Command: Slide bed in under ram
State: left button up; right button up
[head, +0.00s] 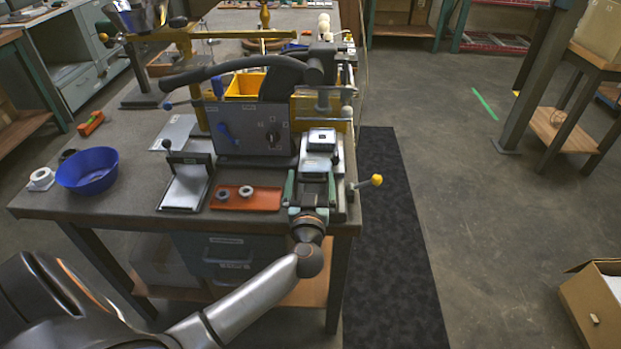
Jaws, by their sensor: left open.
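My left gripper (311,182) reaches in from the front edge of the bench. Its two greenish fingers are spread, one on each side of the near end of a grey metal slide that looks like the bed (316,166). I cannot tell whether the fingers touch it. A pale block with a small dark window (321,140) sits on the slide. Behind it stands an ochre press head with a metal T-shaped piece, which looks like the ram (322,101). The bed appears in front of the ram; the gap between them is hard to judge. My right gripper is out of view.
A grey control box (249,130) with a blue lever stands left of the slide. An orange tray with two rings (246,198), a small plate stand (186,187) and a blue bowl (88,171) lie further left. A yellow-knobbed lever (376,180) sticks out right.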

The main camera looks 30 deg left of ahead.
pick_arm(q)
jog(key=p+v, duration=0.1)
jog(key=v, duration=1.1)
jog(key=shift+s, duration=0.2)
jog(key=s+d+m+t+h+p, duration=0.3)
jog(key=d+m+h, duration=0.4)
jog(key=d+h, duration=0.45)
jog(key=s+f+g+p, duration=0.1)
jog(key=s+f+g, duration=0.3)
jog(key=f, duration=0.3)
jog(key=s+a+f+m+g, duration=0.1)
jog(key=s+f+g, duration=0.4)
jog(key=s+f, duration=0.2)
jog(key=shift+a+f+p, duration=0.2)
jog(key=shift+f+p, duration=0.15)
jog(key=shift+f, duration=0.4)
